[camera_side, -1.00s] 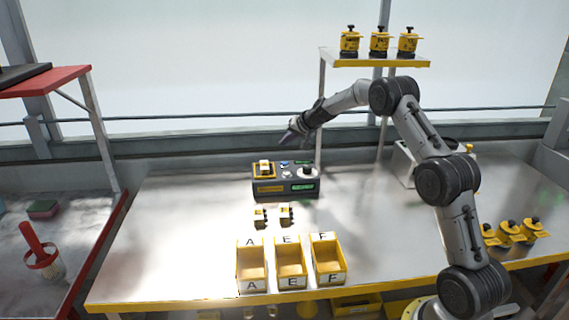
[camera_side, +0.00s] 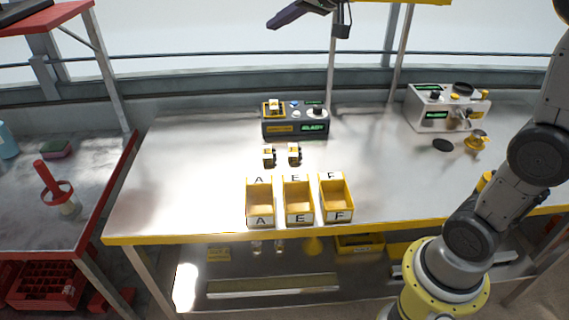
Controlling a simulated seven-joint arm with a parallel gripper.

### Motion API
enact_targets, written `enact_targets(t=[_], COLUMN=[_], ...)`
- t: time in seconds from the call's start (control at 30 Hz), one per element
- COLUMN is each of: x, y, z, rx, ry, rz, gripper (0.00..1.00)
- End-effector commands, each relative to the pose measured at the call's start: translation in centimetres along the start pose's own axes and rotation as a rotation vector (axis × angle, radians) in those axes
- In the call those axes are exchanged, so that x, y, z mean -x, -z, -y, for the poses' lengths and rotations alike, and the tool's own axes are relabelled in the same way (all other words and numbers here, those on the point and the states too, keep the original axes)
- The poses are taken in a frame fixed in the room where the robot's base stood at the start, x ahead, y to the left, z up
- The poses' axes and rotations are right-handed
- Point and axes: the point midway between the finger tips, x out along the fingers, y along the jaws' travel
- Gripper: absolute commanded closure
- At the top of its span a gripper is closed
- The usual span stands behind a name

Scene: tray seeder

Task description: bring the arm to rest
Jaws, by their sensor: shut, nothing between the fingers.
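My gripper (camera_side: 272,24) is at the top centre of the side view, high above the table and well clear of everything on it. Its fingers are together and hold nothing. They point to the left. Part of my arm runs out of the frame at the top and right, and my base stands at the lower right in front of the table.
The metal table (camera_side: 190,190) carries a dark device with green displays (camera_side: 297,128). Two small yellow-black pieces (camera_side: 294,155) lie before it. Three yellow bins (camera_side: 298,205) marked A, E, F stand near the front edge. A white machine (camera_side: 432,108) stands at the back right. A yellow-edged shelf (camera_side: 430,2) is near my gripper.

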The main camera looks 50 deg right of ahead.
Motion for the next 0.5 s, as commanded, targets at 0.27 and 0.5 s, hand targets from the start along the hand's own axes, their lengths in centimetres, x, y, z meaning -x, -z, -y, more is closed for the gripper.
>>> enact_targets(t=[0.27, 0.5], x=[11.0, 16.2], y=[-11.8, -24.2], z=[2.1, -2.9], rx=[0.209, 0.361], ry=[0.019, -0.062], rz=[0.113, 0.281], gripper=[1.00, 1.00])
